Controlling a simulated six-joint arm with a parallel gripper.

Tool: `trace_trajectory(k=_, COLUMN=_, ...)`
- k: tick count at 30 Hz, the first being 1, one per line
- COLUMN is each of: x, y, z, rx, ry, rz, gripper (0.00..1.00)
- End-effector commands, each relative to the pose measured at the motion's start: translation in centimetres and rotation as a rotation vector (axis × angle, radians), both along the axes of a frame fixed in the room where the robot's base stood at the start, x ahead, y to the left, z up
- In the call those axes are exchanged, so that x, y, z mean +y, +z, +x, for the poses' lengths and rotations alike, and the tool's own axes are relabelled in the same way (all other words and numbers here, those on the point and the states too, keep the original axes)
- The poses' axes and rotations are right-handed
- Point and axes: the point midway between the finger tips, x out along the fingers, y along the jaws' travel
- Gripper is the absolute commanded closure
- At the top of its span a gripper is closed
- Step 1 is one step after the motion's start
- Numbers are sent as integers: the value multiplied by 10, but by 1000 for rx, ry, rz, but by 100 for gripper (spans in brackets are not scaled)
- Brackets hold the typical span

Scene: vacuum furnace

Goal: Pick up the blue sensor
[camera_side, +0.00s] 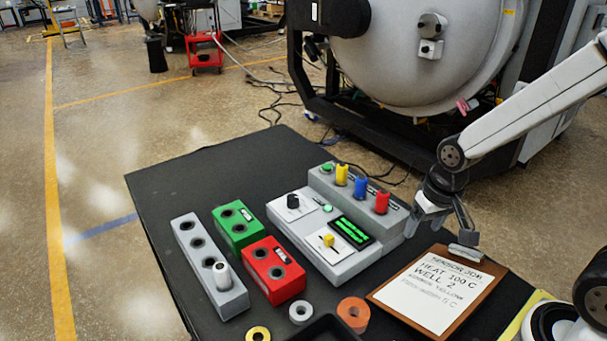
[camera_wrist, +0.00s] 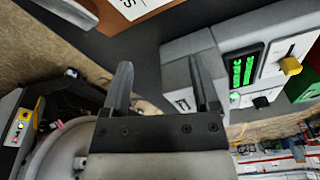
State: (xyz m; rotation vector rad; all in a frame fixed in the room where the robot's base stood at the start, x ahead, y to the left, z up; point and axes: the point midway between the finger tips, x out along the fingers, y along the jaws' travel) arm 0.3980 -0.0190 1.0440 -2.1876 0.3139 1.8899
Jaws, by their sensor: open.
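The blue sensor (camera_side: 361,188) stands upright in the raised grey rack (camera_side: 332,183) at the back of the control unit. It is between a yellow sensor (camera_side: 341,175) and a red sensor (camera_side: 382,202). My gripper (camera_side: 440,230) is open and empty, to the right of the red sensor and apart from it. In the wrist view my open fingers (camera_wrist: 163,68) point at the table, with the grey rack (camera_wrist: 180,88) behind the right finger. I cannot make out the blue sensor in the wrist view.
The control unit has a green display (camera_side: 351,231). A clipboard (camera_side: 436,292) lies near my gripper. Green (camera_side: 237,227) and red (camera_side: 273,270) blocks and a grey holder (camera_side: 207,266) with a white-topped piece stand left. The table's (camera_side: 180,180) back left is clear.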

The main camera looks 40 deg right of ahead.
Motion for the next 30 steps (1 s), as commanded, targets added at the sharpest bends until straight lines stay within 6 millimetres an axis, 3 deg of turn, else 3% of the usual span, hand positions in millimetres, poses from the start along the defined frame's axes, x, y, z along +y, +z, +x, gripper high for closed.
trace_trajectory(k=12, x=-42, y=29, z=5, rx=165, ry=-634, rz=52, gripper=22)
trace_trajectory(k=19, x=-54, y=44, z=13, rx=221, ry=-897, rz=55, gripper=22)
trace_trajectory(k=23, x=-50, y=53, z=32, rx=218, ry=-1000, rz=54, gripper=22)
trace_trajectory(k=30, x=-21, y=73, z=89, rx=168, ry=-1170, rz=69, gripper=22)
